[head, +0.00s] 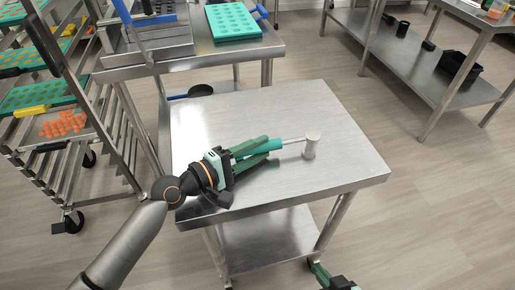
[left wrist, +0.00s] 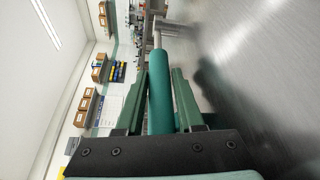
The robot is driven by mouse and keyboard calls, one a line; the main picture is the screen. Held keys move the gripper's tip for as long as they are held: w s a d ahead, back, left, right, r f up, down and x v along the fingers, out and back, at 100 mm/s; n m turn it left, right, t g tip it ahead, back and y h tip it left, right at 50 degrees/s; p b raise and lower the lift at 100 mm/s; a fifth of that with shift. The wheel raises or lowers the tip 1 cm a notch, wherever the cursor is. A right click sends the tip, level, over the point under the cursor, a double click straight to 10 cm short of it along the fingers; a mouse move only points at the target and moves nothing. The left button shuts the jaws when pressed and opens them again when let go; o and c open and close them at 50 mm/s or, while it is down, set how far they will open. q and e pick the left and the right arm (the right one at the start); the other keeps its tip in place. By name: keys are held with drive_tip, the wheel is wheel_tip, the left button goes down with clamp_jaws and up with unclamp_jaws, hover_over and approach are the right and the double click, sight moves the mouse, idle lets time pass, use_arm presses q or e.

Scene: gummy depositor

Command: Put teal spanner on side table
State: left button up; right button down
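The teal spanner (head: 262,147) has a teal handle, a thin metal shaft and a round metal head. It is over the bare steel side table (head: 342,160), its head pointing right; I cannot tell whether the head touches the top. My left gripper (head: 258,151) has its green fingers on both sides of the handle and appears shut on it. In the left wrist view the handle (left wrist: 160,90) runs between the fingers (left wrist: 160,78), slightly off the steel surface. My right gripper (head: 318,272) shows only partly at the bottom edge, below the table; its opening is hidden.
A steel bench (head: 180,65) with a green mould tray (head: 233,22) stands behind. A wheeled rack (head: 50,165) with trays and orange gummies is at left. A shelved bench (head: 425,75) holds black items at right. The table top is clear around the spanner.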

use_arm(q)
drive_tip(key=shift+o, duration=0.5)
drive_tip(key=shift+r, duration=0.1)
drive_tip(key=shift+s+a, duration=0.1)
drive_tip(key=b+v, duration=0.1)
drive_tip(key=v, duration=0.9)
drive_tip(key=shift+s+a, duration=0.2)
drive_tip(key=shift+a, duration=0.05)
drive_tip(key=shift+s+a+r, duration=0.25)
drive_tip(key=shift+s+a, duration=0.15)
